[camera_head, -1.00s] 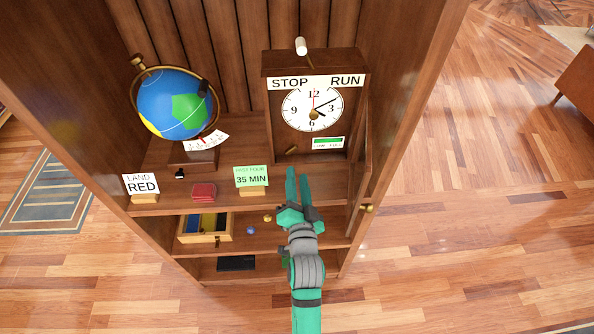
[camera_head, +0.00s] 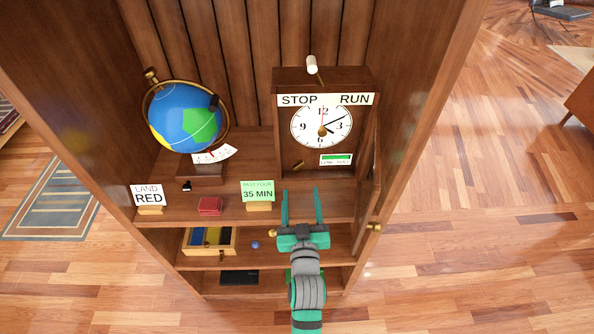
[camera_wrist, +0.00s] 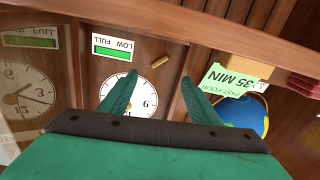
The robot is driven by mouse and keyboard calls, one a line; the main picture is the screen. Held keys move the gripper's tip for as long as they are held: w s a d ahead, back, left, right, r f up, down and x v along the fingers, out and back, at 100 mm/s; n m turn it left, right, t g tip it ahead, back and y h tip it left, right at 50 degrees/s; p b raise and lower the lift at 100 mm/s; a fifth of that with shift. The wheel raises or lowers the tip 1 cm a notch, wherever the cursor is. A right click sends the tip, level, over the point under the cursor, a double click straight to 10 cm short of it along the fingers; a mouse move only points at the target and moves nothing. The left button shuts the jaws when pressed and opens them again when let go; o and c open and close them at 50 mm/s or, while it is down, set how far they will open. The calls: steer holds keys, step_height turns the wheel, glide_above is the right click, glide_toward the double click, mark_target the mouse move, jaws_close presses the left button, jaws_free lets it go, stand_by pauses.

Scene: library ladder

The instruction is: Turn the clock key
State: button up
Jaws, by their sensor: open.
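The wooden clock (camera_head: 323,88) stands at the right of the upper shelf, its white dial (camera_head: 341,140) facing out. A small brass piece, apparently the key (camera_head: 299,164), sticks out low on the left of its front. It also shows in the wrist view (camera_wrist: 159,60), upside down, between and beyond my fingertips. My gripper (camera_head: 302,192) is open and empty, in front of and below the clock. In the wrist view my fingers (camera_wrist: 158,80) are spread in front of the dial (camera_wrist: 150,98) and do not touch the key.
A glazed door (camera_head: 369,190) with a brass knob (camera_head: 374,227) stands open at the clock's right. A white-tipped lever (camera_head: 312,66) rises above the clock. Left are a 35 MIN card (camera_head: 258,191), red block (camera_head: 210,206) and globe (camera_head: 184,118). An open drawer (camera_head: 210,250) lies below.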

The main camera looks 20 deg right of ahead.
mark_target(298, 167)
steer(key=n, duration=0.4)
steer(key=shift+a+f, duration=0.1)
steer(key=n, duration=0.4)
steer(key=shift+x, duration=5.4)
steer(key=shift+a, duration=0.1)
steer(key=shift+a+f, duration=0.1)
steer(key=c, duration=1.1)
steer(key=shift+o, duration=0.2)
